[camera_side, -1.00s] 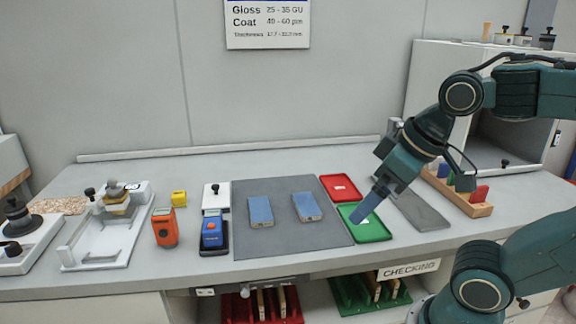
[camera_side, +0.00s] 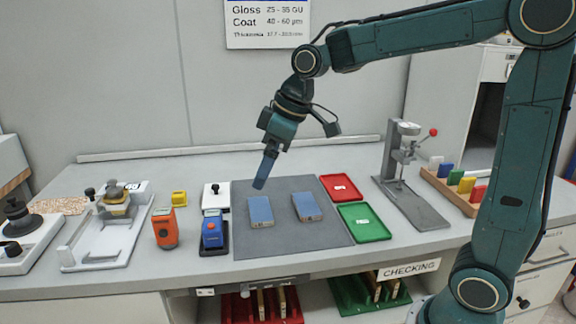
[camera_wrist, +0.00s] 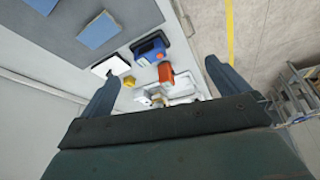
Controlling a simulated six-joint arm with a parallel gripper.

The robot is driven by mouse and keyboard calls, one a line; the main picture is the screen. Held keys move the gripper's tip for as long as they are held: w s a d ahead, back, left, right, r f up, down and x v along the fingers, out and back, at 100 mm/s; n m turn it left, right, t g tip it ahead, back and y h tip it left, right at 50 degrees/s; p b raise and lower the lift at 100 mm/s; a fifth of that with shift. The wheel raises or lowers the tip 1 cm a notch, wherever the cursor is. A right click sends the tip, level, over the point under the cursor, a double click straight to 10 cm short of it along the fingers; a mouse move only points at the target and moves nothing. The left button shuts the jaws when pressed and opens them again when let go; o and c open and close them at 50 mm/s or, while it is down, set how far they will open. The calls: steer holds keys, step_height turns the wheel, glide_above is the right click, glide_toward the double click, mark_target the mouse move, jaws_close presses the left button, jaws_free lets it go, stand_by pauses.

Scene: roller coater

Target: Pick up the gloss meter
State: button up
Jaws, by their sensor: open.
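A blue meter (camera_side: 212,233) with an orange button sits in a black holder (camera_side: 216,249) left of the grey mat. It also shows in the wrist view (camera_wrist: 148,47). An orange handheld meter (camera_side: 165,229) stands upright to its left, and in the wrist view (camera_wrist: 166,76) it lies between my fingers. No readable label tells which is the gloss meter. My gripper (camera_side: 263,184) is open and empty, in the air above the grey mat, to the right of both meters. Its two spread fingers show in the wrist view (camera_wrist: 161,84).
Two blue panels (camera_side: 260,211) (camera_side: 307,207) lie on the grey mat (camera_side: 284,236). Red (camera_side: 341,188) and green (camera_side: 364,223) trays and a press stand (camera_side: 412,195) are right.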

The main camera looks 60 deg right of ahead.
mark_target(212, 219)
steer(key=w+f+n, duration=0.1)
steer(key=w+f, duration=0.3)
steer(key=w, duration=0.2)
steer(key=w+f+n+g+y, duration=0.1)
steer(key=w+f+n, duration=0.1)
steer(key=w+f, duration=0.2)
steer(key=w, duration=0.3)
steer(key=shift+d+f, duration=0.2)
steer(key=x, duration=0.7)
steer(key=shift+a+f, duration=0.2)
steer(key=shift+f, duration=0.1)
steer(key=shift+w+a+f, duration=0.1)
steer(key=shift+w+f, duration=0.1)
steer(key=shift+f, duration=0.2)
steer(key=shift+f, duration=0.1)
steer(key=shift+x, duration=2.55)
steer(key=shift+c, duration=0.2)
